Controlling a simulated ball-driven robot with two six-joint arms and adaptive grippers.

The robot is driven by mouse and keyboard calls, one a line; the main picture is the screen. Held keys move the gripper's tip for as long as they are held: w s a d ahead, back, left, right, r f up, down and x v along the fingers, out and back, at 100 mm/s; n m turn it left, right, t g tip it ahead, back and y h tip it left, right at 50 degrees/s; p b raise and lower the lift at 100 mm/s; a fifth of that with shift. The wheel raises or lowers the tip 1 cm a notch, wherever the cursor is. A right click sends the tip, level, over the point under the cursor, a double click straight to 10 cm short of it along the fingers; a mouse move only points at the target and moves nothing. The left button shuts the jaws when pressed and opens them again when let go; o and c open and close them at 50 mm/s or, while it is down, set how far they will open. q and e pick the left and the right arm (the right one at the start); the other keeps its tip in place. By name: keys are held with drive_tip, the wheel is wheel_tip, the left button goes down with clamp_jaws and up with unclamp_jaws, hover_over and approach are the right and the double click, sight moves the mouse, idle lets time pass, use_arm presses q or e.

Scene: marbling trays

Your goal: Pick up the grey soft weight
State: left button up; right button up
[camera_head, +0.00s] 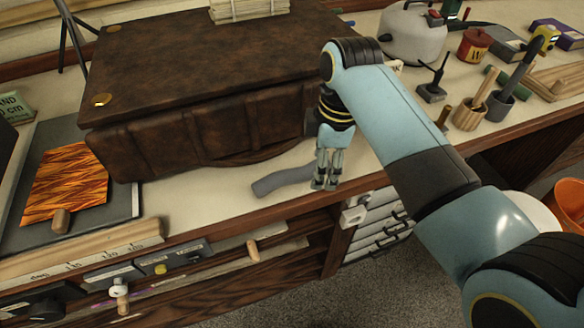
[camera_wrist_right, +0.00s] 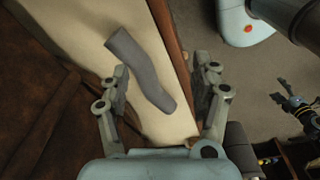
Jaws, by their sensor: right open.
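The grey soft weight (camera_head: 283,180) is a wavy grey bar lying on the pale worktop near its front edge, in front of the brown leather case. It also shows in the right wrist view (camera_wrist_right: 140,67), left of centre between the line of the fingers. My right gripper (camera_head: 325,184) points down at the right end of the weight, open and empty. In the right wrist view its two fingers (camera_wrist_right: 168,88) stand wide apart, with the weight beyond them. A small dark jointed shape with yellow at that view's right edge looks like my left gripper (camera_wrist_right: 292,106); its jaws are unclear.
The large brown case (camera_head: 200,95) stands close behind the weight. A tray (camera_head: 125,200) with an orange patterned sheet lies left. A mortar (camera_head: 467,118) and kettle (camera_head: 412,35) stand right. The worktop's wooden front edge runs close by, with drawers below.

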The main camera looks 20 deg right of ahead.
sight(292, 171)
drive_tip(key=w+a+r+n, duration=0.1)
drive_tip(key=w+r+n, duration=0.1)
drive_tip(key=r, duration=0.1)
drive_tip(key=w+a+r+n, duration=0.1)
drive_tip(key=shift+w+a+r+y+p, duration=0.25)
drive_tip(key=shift+a+y+p, duration=0.05)
drive_tip(key=shift+a+p, duration=0.1)
drive_tip(key=shift+w+a+r+n, duration=0.1)
drive_tip(key=shift+w+a+n, duration=0.15)
drive_tip(key=shift+n, duration=0.05)
drive_tip(key=f, duration=0.3)
drive_tip(key=a+f, duration=0.1)
drive_tip(key=f, duration=0.2)
drive_tip(key=f+b, duration=0.1)
drive_tip(key=f, duration=0.3)
drive_tip(key=shift+a, duration=0.25)
clamp_jaws()
